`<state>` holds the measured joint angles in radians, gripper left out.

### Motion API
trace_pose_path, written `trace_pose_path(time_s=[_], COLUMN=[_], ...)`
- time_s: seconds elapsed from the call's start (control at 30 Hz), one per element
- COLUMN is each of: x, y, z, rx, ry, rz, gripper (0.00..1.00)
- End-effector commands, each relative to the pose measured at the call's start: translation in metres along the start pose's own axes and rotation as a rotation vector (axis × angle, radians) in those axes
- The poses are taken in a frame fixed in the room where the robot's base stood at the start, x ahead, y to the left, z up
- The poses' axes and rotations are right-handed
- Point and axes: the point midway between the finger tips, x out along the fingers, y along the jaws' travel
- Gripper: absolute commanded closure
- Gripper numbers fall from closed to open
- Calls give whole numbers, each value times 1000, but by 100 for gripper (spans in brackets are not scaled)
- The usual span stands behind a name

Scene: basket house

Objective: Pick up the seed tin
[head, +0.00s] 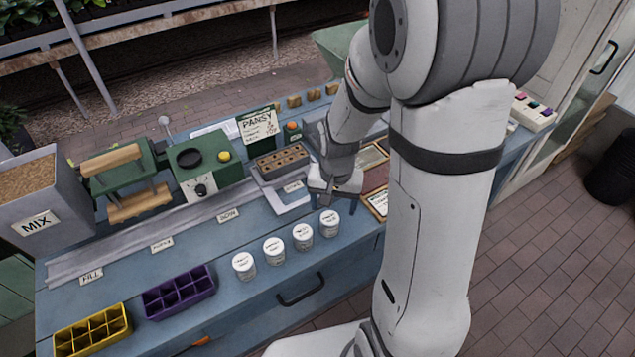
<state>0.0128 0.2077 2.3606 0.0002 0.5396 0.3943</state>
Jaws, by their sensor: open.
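Several white seed tins with dark print stand upright in a row along the front of the blue bench. From left to right there is a first tin (244,265), a second tin (274,251), a third tin (303,236) and a rightmost tin (329,223). Their labels are too small to read, so I cannot tell which one is meant. My gripper (331,198) is open and appears just behind and above the rightmost tin. My arm hides part of it, and I see nothing held in it. I cannot tell the exact gap to the tin.
Behind the tins is a grey track with a brown cell tray (282,160), a green machine (205,165) and a PANSY card (258,127). A MIX bin (40,205) stands left. Yellow (92,330) and purple (178,292) trays lie at front left. My arm hides the bench's right part.

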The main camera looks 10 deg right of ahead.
Motion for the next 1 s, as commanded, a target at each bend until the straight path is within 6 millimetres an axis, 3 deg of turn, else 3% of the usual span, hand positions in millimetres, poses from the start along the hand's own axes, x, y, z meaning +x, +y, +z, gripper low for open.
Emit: trace_pose_path(time_s=[0.1, 0.67, 1.0], x=[17, 63, 101], y=[-2, -6, -8], z=[-5, -11, -18], rx=[42, 67, 66], ry=[-24, -33, -33], rz=[10, 15, 15], gripper=[30, 30, 30])
